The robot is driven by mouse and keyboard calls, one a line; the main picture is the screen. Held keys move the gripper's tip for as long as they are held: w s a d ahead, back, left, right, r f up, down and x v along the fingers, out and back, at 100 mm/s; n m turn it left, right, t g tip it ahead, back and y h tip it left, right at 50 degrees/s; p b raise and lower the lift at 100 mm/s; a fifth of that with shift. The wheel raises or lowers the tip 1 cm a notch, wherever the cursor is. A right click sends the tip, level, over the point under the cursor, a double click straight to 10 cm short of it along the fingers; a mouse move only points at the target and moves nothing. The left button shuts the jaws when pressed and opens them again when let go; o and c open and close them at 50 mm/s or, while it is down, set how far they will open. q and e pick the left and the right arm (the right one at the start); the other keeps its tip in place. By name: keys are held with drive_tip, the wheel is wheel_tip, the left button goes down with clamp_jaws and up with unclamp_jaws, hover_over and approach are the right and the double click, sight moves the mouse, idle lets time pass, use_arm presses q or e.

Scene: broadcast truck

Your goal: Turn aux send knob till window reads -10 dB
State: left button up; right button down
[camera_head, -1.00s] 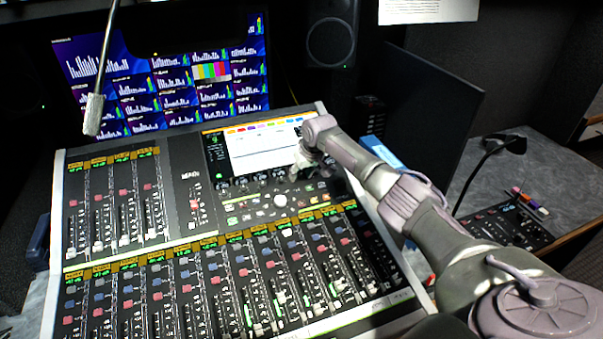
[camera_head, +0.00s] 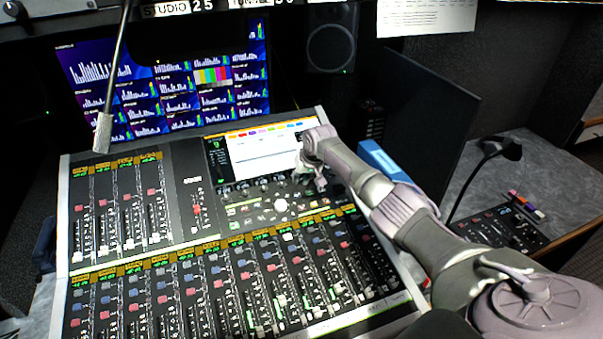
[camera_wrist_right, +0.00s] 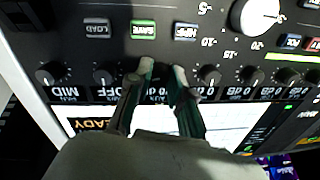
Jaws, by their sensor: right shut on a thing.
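The mixing console (camera_head: 180,250) carries a row of small dark knobs below its bright screen (camera_head: 262,152). My right gripper (camera_head: 312,178) reaches that row at the screen's lower right. In the right wrist view, upside down, my right gripper (camera_wrist_right: 162,76) is shut on a knob of the row, mostly hidden between the fingertips. My left gripper is not in view.
A large white knob (camera_wrist_right: 255,14) and lit buttons, including a green one (camera_wrist_right: 143,30), lie close to the fingers. Several faders fill the console's front. A gooseneck microphone (camera_head: 104,130) hangs at left; a dark panel (camera_head: 430,120) stands behind my right arm.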

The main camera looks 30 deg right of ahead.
drive_tip(key=m+p, duration=0.3)
drive_tip(key=m, duration=0.1)
drive_tip(key=shift+a+r+m, duration=0.1)
drive_tip(key=shift+r+m, duration=0.05)
drive_tip(key=shift+m, duration=0.15)
drive_tip(key=shift+m+t+h+p, duration=0.3)
drive_tip(key=shift+m+p, duration=1.05)
drive_tip(key=shift+m, duration=0.55)
drive_tip(key=c, duration=1)
unclamp_jaws()
drive_tip(key=shift+f, duration=0.2)
drive_tip(key=shift+c, duration=0.2)
